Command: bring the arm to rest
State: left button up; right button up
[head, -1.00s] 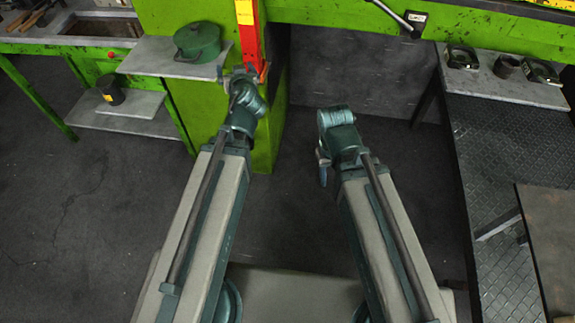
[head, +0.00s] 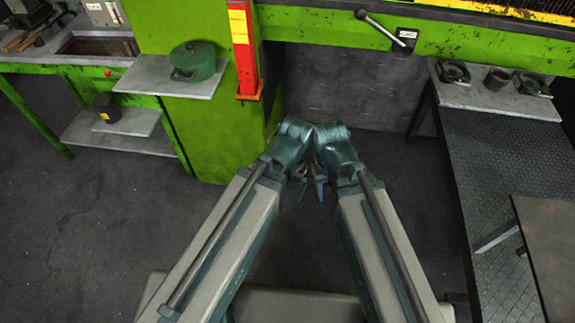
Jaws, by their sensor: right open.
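My two arms reach forward side by side over the open floor, and their wrists almost meet in the middle of the head view. My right gripper (head: 320,189) hangs below its wrist, pointing down, open with nothing seen in it. My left gripper (head: 302,187) is mostly hidden beneath its wrist, just left of the right one; its jaws cannot be made out. Both grippers are clear of the green press frame (head: 200,120) and the red post (head: 243,50).
A green pot (head: 193,62) sits on a grey shelf (head: 140,78) at left. A lever (head: 385,27) sticks out from the green beam. At right are a ledge with small round parts (head: 497,79) and a brown tabletop (head: 548,245). Dark floor (head: 90,240) lies free at left.

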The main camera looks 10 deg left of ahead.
notch_tip(320, 180, up, 8)
jog(key=p, duration=0.7)
jog(key=shift+p, duration=0.3)
